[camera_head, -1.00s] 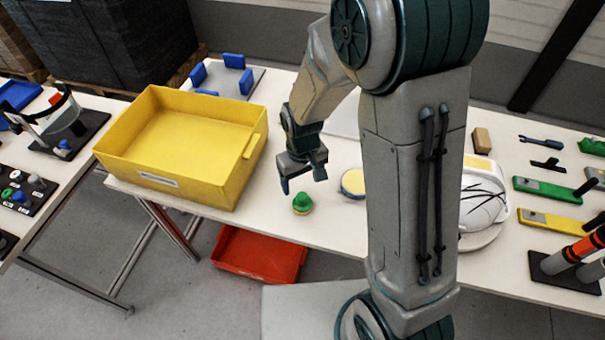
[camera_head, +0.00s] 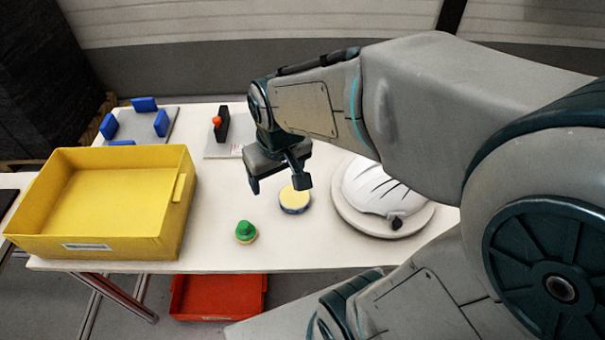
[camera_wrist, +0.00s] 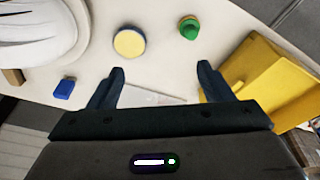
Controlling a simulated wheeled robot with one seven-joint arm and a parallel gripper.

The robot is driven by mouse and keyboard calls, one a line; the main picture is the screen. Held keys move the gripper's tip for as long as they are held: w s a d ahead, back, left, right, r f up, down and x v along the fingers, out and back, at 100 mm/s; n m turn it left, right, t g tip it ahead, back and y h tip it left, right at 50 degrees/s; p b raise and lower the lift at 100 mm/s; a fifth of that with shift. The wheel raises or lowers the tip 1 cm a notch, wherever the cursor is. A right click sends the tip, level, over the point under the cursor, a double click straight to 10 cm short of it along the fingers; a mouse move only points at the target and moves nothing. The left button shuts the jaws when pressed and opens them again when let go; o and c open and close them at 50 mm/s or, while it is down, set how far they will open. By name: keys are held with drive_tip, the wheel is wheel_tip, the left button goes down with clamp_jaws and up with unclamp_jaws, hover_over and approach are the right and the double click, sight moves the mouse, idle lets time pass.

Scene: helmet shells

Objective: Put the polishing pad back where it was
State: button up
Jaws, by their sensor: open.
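A round pale-yellow disc with a blue rim (camera_head: 294,200) lies on the white table; it also shows in the wrist view (camera_wrist: 129,42). A small green knob on a yellowish round base (camera_head: 246,232) stands to its front left, also in the wrist view (camera_wrist: 189,28). I cannot tell for certain which of the two is the polishing pad. My gripper (camera_head: 279,186) is open and empty, above the table just behind and left of the disc. In the wrist view its fingers (camera_wrist: 161,70) are spread, with nothing between them.
A yellow bin (camera_head: 120,250) stands at the left of the table (camera_head: 345,255). A white helmet shell (camera_head: 375,188) rests on a round stand at the right. Blue blocks on a grey plate (camera_head: 145,125) and a black piece with an orange knob (camera_head: 222,124) stand behind. A red bin (camera_head: 218,297) is below.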

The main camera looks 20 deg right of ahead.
drive_tip(key=s+d+r+m+t, duration=0.1)
drive_tip(key=s+d+r, duration=0.2)
drive_tip(key=s, duration=0.3)
drive_tip(key=shift+d+r+m, duration=0.15)
drive_tip(key=shift+r+m, duration=0.25)
drive_tip(key=shift+r, duration=0.15)
